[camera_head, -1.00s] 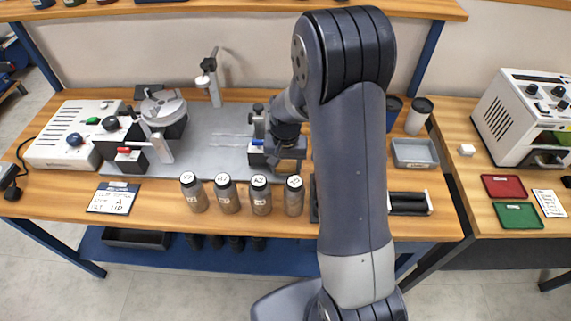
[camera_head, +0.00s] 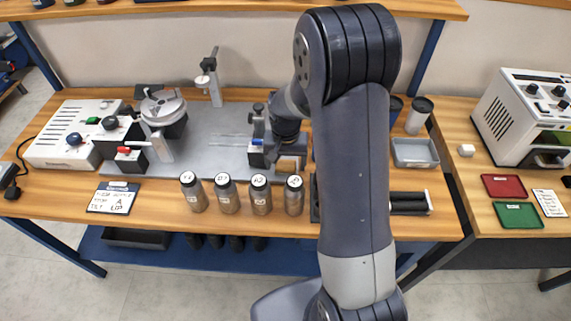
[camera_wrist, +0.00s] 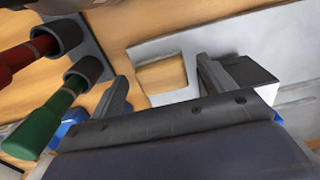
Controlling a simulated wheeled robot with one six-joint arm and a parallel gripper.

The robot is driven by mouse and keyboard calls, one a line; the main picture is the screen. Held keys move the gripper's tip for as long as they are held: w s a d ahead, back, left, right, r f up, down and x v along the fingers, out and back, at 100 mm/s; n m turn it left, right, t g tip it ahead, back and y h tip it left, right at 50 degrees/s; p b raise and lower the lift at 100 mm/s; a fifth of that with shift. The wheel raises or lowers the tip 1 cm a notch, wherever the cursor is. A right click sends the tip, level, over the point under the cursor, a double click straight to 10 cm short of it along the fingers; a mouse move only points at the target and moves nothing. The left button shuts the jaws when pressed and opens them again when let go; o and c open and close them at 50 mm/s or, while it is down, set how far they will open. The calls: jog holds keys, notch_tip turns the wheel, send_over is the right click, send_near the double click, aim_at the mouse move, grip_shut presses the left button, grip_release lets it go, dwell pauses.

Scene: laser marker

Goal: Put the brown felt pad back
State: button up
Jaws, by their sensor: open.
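My gripper (camera_wrist: 163,84) is open and empty, with its two fingers spread apart in the wrist view. Between and beyond the fingers lies a tan, wood-coloured square patch (camera_wrist: 162,76) edged by pale grey plate. I cannot tell whether this patch is a pad or bare wood showing through an opening. In the head view my gripper (camera_head: 286,140) is over the right end of the grey plate, partly hidden by my arm. I cannot make out a brown felt pad for certain in either view.
A red-handled tool (camera_wrist: 22,60) and a green-handled tool (camera_wrist: 42,124) stand close left of the gripper in the wrist view. Several labelled cylinders (camera_head: 227,195) line the front of the bench. A clamp post (camera_head: 257,128) stands beside the gripper. A grey tray (camera_head: 415,153) sits right.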

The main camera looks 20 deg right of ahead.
aim_at(286, 167)
notch_tip(286, 167, up, 11)
dwell(0.3)
notch_tip(286, 167, down, 12)
jog(key=shift+f, duration=0.1)
jog(key=shift+r, duration=1.4)
